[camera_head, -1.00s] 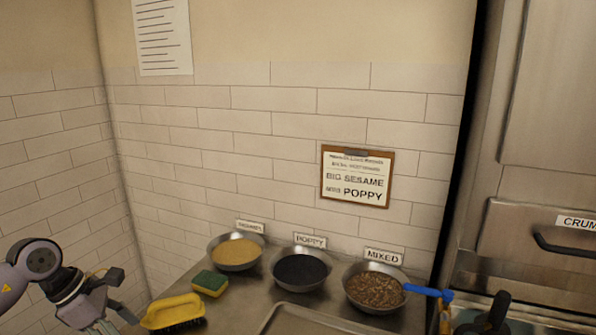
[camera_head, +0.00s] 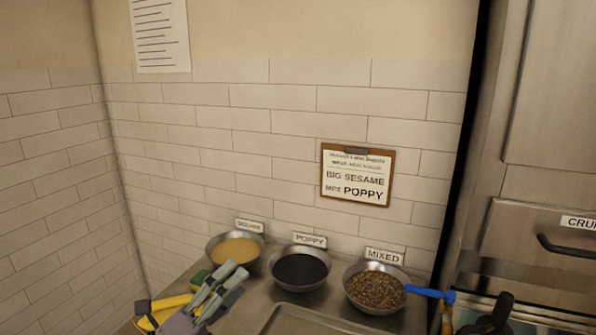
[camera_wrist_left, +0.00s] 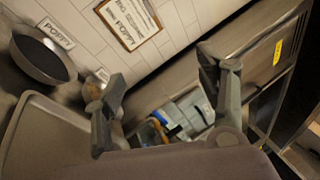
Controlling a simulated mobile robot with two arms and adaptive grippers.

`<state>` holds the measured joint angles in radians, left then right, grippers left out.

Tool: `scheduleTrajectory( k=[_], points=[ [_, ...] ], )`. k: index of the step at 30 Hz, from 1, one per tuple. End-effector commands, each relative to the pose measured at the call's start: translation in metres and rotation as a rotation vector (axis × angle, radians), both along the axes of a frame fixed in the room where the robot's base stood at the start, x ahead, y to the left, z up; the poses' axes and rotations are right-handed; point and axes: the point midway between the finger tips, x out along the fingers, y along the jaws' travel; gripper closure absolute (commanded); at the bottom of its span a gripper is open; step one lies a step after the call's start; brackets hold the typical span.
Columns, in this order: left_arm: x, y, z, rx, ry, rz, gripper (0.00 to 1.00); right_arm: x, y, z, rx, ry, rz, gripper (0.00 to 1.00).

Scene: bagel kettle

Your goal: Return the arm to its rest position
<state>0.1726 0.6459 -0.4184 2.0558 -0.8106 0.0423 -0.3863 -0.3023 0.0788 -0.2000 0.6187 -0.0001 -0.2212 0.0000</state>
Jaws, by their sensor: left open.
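My left gripper (camera_head: 222,284) is in the lower part of the head view, with its fingers apart and nothing between them. My right gripper cannot be made out in either view.
Bowls of sesame (camera_head: 236,250), poppy (camera_head: 299,269) and mixed seeds (camera_head: 375,289) stand along the tiled wall. A metal tray (camera_head: 300,318) lies at the front. A blue-handled tool (camera_head: 428,292) is by the mixed bowl. A steel cabinet (camera_head: 550,190) stands right.

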Motion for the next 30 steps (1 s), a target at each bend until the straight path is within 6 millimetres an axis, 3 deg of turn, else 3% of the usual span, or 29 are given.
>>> scheduleTrajectory(
  k=[4,7,10,12,15,18,22,28,29,30],
  points=[
    [0.001,0.044,-0.036,-0.382,0.306,0.227,0.34,0.001,0.0,0.0,0.0,-0.001,0.0,0.21],
    [-0.011,0.074,-0.081,-0.611,0.536,0.393,0.34,0.001,0.0,0.0,0.0,-0.002,0.0,0.21],
    [-0.039,0.098,-0.137,-0.817,0.779,0.564,0.34,0.002,0.0,0.0,0.001,-0.003,0.0,0.21],
    [-0.069,0.107,-0.177,-0.942,0.952,0.686,0.34,0.002,0.0,0.0,0.0,-0.004,0.0,0.21],
    [-0.115,0.112,-0.222,-1.074,1.166,0.839,0.34,0.003,0.0,0.0,0.0,-0.005,0.0,0.21],
    [-0.158,0.11,-0.252,-1.158,1.333,0.961,0.34,0.003,0.0,0.0,0.0,-0.005,0.0,0.21],
    [-0.208,0.103,-0.277,-1.226,1.51,1.091,0.34,0.003,0.0,0.0,0.0,-0.006,0.0,0.21],
    [-0.277,0.089,-0.296,-1.289,1.737,1.258,0.34,0.003,0.0,0.0,0.0,-0.006,0.0,0.21],
    [-0.283,0.088,-0.3,-1.292,1.759,1.278,0.34,0.003,0.0,0.0,0.0,-0.006,0.0,0.21],
    [-0.276,0.088,-0.312,-1.285,1.753,1.277,0.34,0.004,0.0,0.0,0.001,-0.007,0.0,0.21]
  ],
)
